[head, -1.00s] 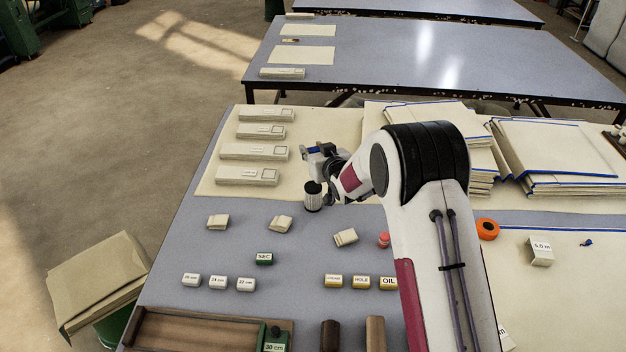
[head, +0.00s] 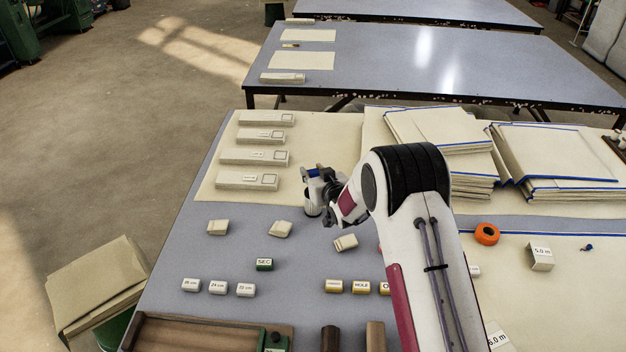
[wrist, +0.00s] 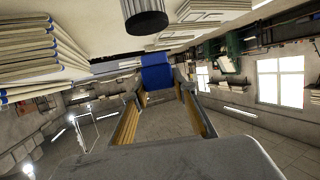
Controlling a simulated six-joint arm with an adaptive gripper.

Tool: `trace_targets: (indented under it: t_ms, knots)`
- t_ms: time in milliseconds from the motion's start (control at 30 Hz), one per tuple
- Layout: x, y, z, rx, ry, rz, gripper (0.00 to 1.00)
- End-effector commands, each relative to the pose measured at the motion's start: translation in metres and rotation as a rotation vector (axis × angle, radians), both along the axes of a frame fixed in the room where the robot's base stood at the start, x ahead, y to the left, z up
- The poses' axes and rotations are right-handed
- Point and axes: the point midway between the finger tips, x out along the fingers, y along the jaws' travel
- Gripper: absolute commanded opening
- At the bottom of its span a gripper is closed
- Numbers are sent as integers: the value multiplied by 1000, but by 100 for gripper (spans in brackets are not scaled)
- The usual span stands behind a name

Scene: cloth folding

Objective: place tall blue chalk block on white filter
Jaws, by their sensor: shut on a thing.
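My gripper (head: 314,176) is shut on the blue chalk block (head: 311,173). In the wrist view the blue chalk block (wrist: 157,73) sits between the two fingertips of my gripper (wrist: 161,87) and sticks out past them. The white filter (head: 312,209) is a small upright cylinder on the table; its dark top and right side are largely hidden behind my gripper in the head view.
Several folded cream cloths (head: 249,180) lie at the left of the table's cream sheet. Blue-edged cloth stacks (head: 565,160) stand at the right. Small cream blocks, labelled blocks (head: 264,264) and an orange ring (head: 487,234) lie nearer. Grey table is bare between them.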

Motion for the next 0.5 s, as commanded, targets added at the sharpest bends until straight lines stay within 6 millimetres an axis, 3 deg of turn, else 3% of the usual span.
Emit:
trace_targets:
  t_ms: [233, 500]
  knots:
    - [0, 0, -25, 0, 1, 0, 5]
    - [0, 0, -29, 0, -1, 0, 5]
